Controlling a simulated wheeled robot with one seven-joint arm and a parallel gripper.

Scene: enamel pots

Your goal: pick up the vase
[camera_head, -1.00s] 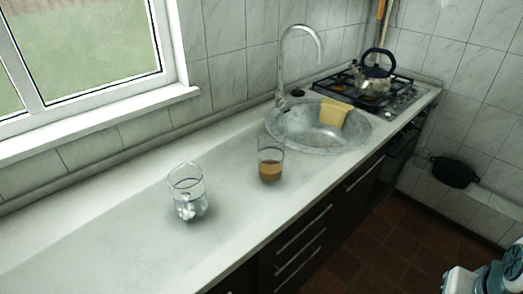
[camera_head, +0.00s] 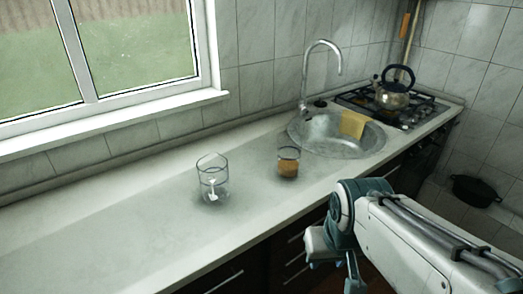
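Two clear glass vessels stand on the counter, and I cannot tell for certain which is the vase. The wider glass vessel (camera_head: 213,186) has an uneven rim and something white inside. The narrower glass (camera_head: 288,162) holds something brown in its lower part and stands to the right, near the sink. Both are upright and apart. My gripper (camera_head: 335,268) is at the lower right, in front of the counter edge and apart from both vessels. Its two fingers look spread, with nothing seen between them. The fingertips are partly cut off by the picture's bottom edge.
The counter (camera_head: 110,225) is bare on the left. A round sink (camera_head: 330,138) with a tall faucet (camera_head: 306,75) and a yellow cloth (camera_head: 353,124) lies beyond the glasses. A kettle (camera_head: 393,97) stands on the stove (camera_head: 420,110). A dark pot (camera_head: 474,190) is at the right.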

